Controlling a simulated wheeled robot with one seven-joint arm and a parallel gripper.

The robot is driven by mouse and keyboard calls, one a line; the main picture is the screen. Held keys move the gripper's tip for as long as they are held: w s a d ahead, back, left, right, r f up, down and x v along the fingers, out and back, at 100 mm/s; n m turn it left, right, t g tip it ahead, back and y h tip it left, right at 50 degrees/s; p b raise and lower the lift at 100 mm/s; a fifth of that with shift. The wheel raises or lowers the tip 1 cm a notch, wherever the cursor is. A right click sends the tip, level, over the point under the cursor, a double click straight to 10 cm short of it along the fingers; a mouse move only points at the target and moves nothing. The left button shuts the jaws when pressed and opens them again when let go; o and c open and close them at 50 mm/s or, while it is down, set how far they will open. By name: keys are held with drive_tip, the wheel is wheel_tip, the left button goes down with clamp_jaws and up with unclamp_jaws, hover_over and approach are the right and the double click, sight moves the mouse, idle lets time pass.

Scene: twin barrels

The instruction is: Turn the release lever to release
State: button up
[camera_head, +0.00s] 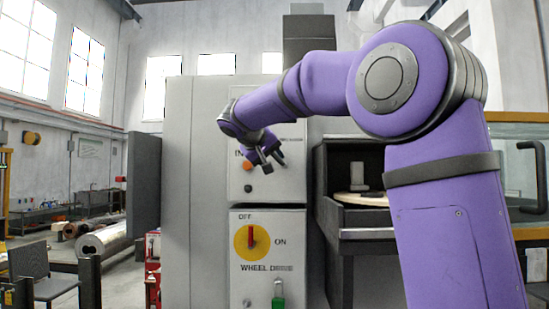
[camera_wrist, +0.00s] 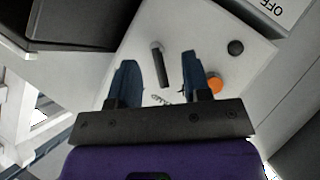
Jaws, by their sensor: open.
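A dark bar-shaped lever (camera_wrist: 162,68) with a paler end stands out from the light upper panel in the wrist view; I take it to be the release lever. My gripper (camera_wrist: 158,62) is open, and its two blue-grey fingers appear on either side of the lever in that view. I cannot tell how far the lever is in depth or whether a finger touches it. In the head view my gripper (camera_head: 269,157) is in front of the upper panel (camera_head: 290,185), and the lever is not clearly made out behind it.
An orange button (camera_head: 247,166) and a black knob (camera_head: 248,188) sit left of my gripper in the head view. Below is a red switch (camera_head: 251,235) on a yellow disc, marked OFF and ON, above a green padlock (camera_head: 278,295). A dark open cabinet (camera_head: 345,220) stands to the right.

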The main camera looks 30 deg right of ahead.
sight(273, 155)
drive_tip(key=w+a+r+h, duration=0.2)
drive_tip(key=w+r+h, duration=0.1)
drive_tip(key=w+r, duration=0.15)
drive_tip(key=shift+m, duration=0.4)
drive_tip(key=x, duration=0.7)
drive_tip(key=w+x, duration=0.1)
drive_tip(key=x, duration=0.2)
drive_tip(key=shift+f, duration=0.25)
clamp_jaws()
